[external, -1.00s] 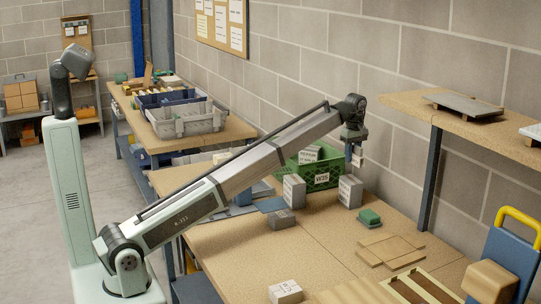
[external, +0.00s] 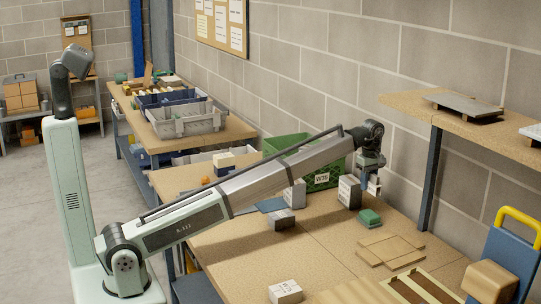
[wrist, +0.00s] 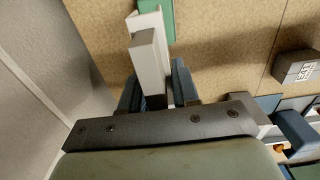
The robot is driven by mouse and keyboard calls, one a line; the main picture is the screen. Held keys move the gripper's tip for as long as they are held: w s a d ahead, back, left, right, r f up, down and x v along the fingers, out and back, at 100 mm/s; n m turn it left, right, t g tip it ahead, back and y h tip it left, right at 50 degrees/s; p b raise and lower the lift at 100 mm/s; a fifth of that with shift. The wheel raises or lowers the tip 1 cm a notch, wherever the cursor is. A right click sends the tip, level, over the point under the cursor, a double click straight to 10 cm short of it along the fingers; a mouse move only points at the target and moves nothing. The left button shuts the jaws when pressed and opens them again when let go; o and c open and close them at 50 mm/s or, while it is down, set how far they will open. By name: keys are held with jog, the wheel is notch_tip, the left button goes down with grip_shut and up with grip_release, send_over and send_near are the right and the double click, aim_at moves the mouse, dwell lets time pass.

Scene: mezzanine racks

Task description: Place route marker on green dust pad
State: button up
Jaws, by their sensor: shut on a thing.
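My gripper (external: 373,172) is shut on the route marker, a pale, narrow upright piece (external: 374,188). It is held above the back of the table. In the wrist view, the marker (wrist: 147,58) shows white and grey between the two blue fingers of my gripper (wrist: 156,88). The green dust pad (external: 369,217) lies on the tabletop just below the held marker in the external view. The pad (wrist: 164,20) also shows in the wrist view, partly hidden behind the marker's far end. I cannot tell the exact gap between marker and pad.
A grey labelled box (external: 349,193) stands close to the left of the pad. A green crate (external: 323,176) stands behind it. Flat brown boards (external: 391,250) lie in front of the pad. A shelf (external: 466,122) overhangs at right.

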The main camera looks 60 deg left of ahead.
aim_at(365, 210)
jog(key=shift+f, duration=4.2)
jog(key=shift+f, duration=0.15)
jog(key=o, duration=1)
jog(key=shift+o, duration=0.2)
notch_tip(365, 210, up, 12)
jog(key=shift+r, duration=0.15)
